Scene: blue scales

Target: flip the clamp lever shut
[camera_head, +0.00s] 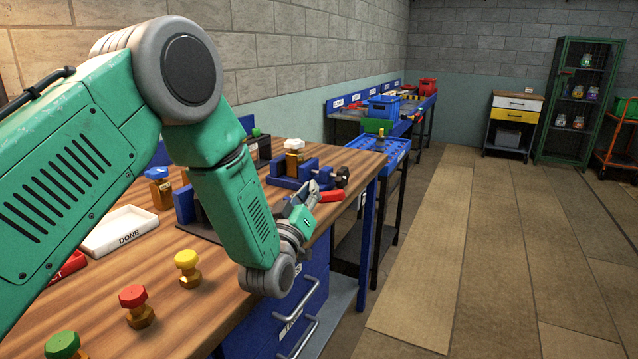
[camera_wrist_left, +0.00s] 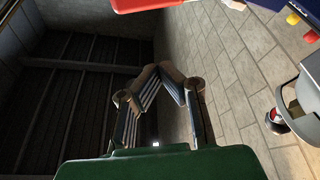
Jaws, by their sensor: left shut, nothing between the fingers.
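The clamp lever has a red handle (camera_head: 331,196) that sticks out near the right edge of the wooden bench, beside a blue fixture (camera_head: 290,182). My left gripper (camera_head: 312,190) is shut and empty, just left of the red handle in the head view. I cannot tell there whether they touch. In the left wrist view, the fingertips (camera_wrist_left: 160,72) meet with nothing between them. A red piece (camera_wrist_left: 140,4), probably the handle, is cut off at the top edge, apart from the fingertips in the picture. My forearm hides part of the bench. My right gripper is not in view.
A brass weight with a white top (camera_head: 294,147) stands by the blue fixture. A white DONE tray (camera_head: 119,231) and weights with yellow (camera_head: 187,263), red (camera_head: 133,299) and green tops (camera_head: 62,345) stand on the bench (camera_head: 215,311). The floor to the right is clear.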

